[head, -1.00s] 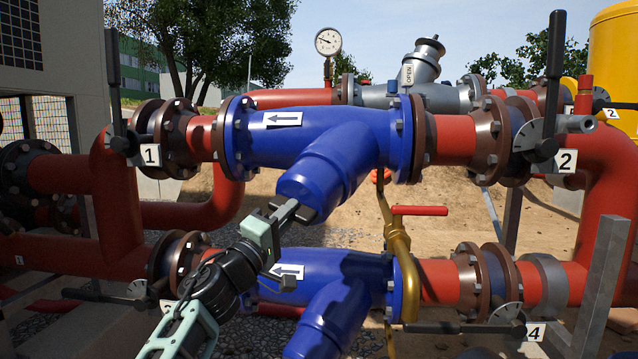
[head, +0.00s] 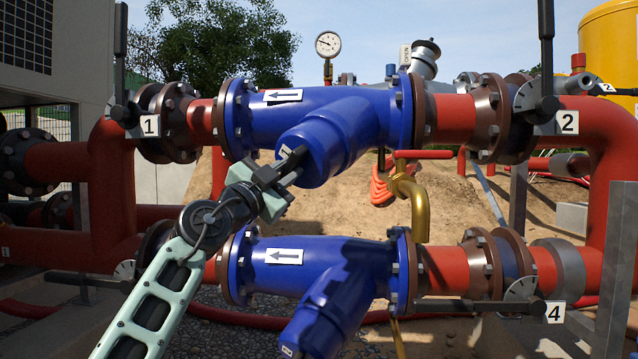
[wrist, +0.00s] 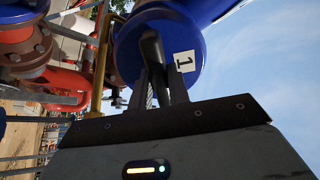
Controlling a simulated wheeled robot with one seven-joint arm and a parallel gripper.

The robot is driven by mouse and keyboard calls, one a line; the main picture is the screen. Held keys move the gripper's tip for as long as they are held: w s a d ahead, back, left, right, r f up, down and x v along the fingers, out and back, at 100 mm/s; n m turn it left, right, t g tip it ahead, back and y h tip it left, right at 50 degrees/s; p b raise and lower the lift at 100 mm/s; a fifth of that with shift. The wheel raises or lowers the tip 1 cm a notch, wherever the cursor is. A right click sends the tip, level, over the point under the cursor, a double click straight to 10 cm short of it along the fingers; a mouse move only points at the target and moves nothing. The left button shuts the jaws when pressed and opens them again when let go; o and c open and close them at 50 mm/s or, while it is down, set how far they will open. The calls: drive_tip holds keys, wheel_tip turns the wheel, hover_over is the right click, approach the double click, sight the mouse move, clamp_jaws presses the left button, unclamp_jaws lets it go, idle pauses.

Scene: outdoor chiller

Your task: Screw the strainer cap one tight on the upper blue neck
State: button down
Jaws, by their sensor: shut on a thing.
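Strainer cap one (head: 318,160) is blue and sits on the end of the upper blue neck (head: 345,118), which slants down and toward me. In the wrist view, the cap's round face (wrist: 128,52) carries a white label "1" and a dark bar. My gripper (head: 292,167) reaches the cap from the lower left. In the wrist view, my gripper (wrist: 163,88) is shut on the cap's bar, with a finger on each side. The fingers hide part of the bar. The thread is hidden, so I cannot tell how tight the cap is.
The lower blue strainer (head: 335,285) lies beneath my gripper. Red pipes with brown flanges flank both strainers. A brass pipe (head: 415,195) hangs right of the cap. Valve handles stand at label 1 (head: 150,126) and label 2 (head: 569,122). Open ground lies behind.

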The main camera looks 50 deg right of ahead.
drive_tip(key=m+b, duration=0.1)
drive_tip(key=f+m+b, duration=0.1)
drive_tip(key=m, duration=0.1)
drive_tip(key=shift+d, duration=0.1)
drive_tip(key=shift+r+m+p, duration=0.3)
drive_tip(key=shift+r+p, duration=0.2)
drive_tip(key=shift+r, duration=0.1)
drive_tip(key=c, duration=0.8)
unclamp_jaws()
drive_tip(key=shift+f, duration=0.1)
drive_tip(key=shift+o, duration=0.2)
drive_tip(key=b+v, duration=0.4)
drive_tip(key=v, duration=0.8)
drive_tip(key=shift+b, duration=0.4)
drive_tip(key=b+v, duration=0.2)
drive_tip(key=v, duration=1.5)
drive_tip(key=shift+a+b, duration=0.3)
drive_tip(key=shift+b, duration=0.05)
drive_tip(key=shift+a, duration=0.1)
